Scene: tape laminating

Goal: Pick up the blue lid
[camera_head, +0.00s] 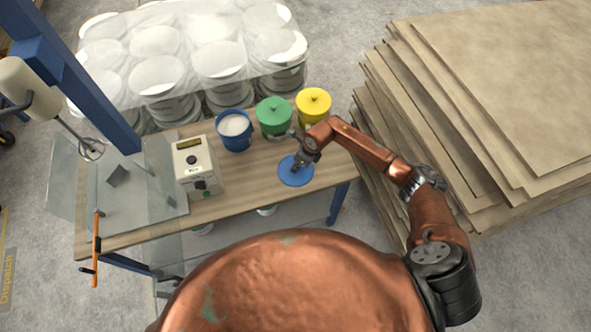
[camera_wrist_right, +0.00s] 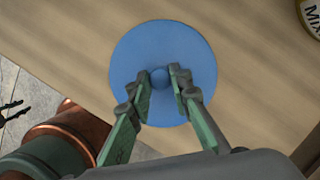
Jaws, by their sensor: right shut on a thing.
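The blue lid (camera_head: 295,171) is a flat round disc with a small knob, at the front right of the wooden table in the head view. In the right wrist view the lid (camera_wrist_right: 163,45) lies beneath my right gripper (camera_wrist_right: 160,78). Its two fingers stand on either side of the knob and are shut on it. From these frames I cannot tell whether the lid touches the table or is slightly raised. In the head view my right gripper (camera_head: 301,157) is over the lid. My left gripper is not in view.
Behind the lid stand an open blue bucket (camera_head: 235,140) with white contents, a green-lidded bucket (camera_head: 273,113) and a yellow-lidded bucket (camera_head: 313,102). A white box device (camera_head: 195,168) stands to the left. Stacked boards (camera_head: 470,110) are at the right.

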